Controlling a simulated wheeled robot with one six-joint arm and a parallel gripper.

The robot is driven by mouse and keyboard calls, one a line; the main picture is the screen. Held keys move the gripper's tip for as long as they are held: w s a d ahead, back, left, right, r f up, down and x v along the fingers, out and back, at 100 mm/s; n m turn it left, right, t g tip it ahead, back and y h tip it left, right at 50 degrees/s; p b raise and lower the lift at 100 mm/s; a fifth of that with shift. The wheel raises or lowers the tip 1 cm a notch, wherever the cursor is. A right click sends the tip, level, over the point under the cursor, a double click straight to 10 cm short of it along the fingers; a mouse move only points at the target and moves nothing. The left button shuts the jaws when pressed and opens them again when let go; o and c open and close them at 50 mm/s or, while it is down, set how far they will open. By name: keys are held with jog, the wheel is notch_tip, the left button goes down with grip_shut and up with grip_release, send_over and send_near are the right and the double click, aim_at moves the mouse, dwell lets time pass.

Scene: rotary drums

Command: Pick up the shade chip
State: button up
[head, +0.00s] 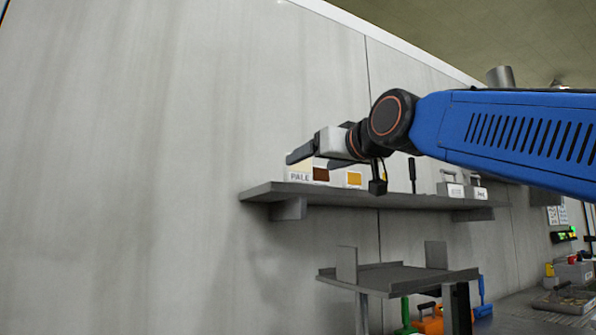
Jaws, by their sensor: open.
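Several small colour cards stand on the grey wall shelf (400,197). One is a pale card (299,176) marked "PALE", with a brown patch (321,174) at its right. A yellow-orange card (354,179) stands further right. I cannot tell which of these is the shade chip. My gripper (311,161) is open, with dark fingers and a white body. In the head view it overlaps the tops of the pale and brown cards and partly hides them. I see nothing held between the fingers, and whether they touch a card is unclear.
Grey boxes with white labels (456,190) and a dark upright tool (412,175) stand further right on the shelf. Below is a grey stand (395,278) with two upright plates. An orange case (428,322) sits beneath it. The wall left of the shelf is bare.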

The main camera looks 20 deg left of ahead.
aim_at(300, 167)
jog(key=shift+x, duration=3.9)
jog(key=shift+w+r, duration=0.1)
jog(key=shift+c, duration=0.7)
jog(key=shift+d, duration=0.1)
jog(key=c, duration=1)
